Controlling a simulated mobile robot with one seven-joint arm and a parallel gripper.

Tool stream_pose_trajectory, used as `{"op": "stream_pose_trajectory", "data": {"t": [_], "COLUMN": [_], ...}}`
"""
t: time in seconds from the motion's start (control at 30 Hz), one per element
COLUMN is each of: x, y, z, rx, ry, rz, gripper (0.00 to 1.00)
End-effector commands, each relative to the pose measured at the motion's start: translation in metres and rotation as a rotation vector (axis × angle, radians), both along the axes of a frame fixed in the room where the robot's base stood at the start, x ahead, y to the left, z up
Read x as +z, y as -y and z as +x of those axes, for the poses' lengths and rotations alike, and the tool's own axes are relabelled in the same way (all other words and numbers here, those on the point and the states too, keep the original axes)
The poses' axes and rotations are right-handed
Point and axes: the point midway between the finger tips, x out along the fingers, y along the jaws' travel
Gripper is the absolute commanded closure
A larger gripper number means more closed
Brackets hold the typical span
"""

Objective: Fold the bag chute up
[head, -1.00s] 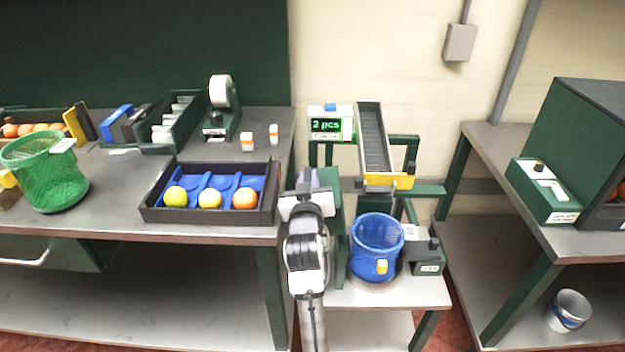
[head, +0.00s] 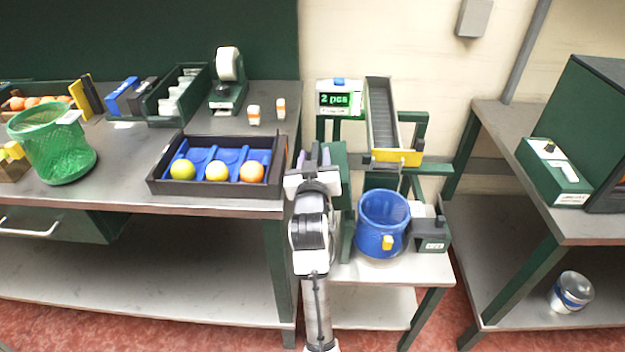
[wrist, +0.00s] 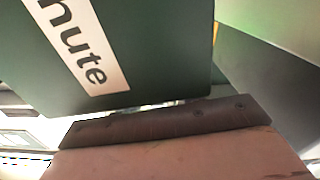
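A dark green panel (wrist: 130,45) with a white label ending in "hute" fills the upper left of the wrist view, very close to the camera. In the head view a green upright panel (head: 338,162) stands just right of my gripper (head: 314,160), left of the blue bucket; I cannot tell for sure that it is the same panel. My gripper is at the right end of the table, seen from behind. Its fingertips are small and partly hidden, so its opening and any contact with the panel are unclear. A sloping grey ramp (head: 383,115) with a yellow front edge stands behind.
A blue bucket (head: 382,222) stands on the low stand, beside a small green box (head: 430,235). A black tray (head: 160,178) with three fruits lies left of my gripper. A display (head: 339,99) reads "2 pcs". A can (head: 571,292) sits on the right lower shelf.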

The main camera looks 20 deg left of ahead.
Motion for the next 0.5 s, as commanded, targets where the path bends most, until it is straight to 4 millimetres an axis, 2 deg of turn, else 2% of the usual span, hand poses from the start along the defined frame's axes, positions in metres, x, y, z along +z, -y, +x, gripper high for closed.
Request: {"op": "stream_pose_trajectory", "data": {"t": [0.4,0.5], "x": [-0.004,0.004], "y": [0.030,0.031], "z": [-0.094,-0.099], "rx": [0.002,0.001], "ry": [0.000,-0.006], "rz": [0.001,-0.002], "gripper": [0.62,0.62]}}
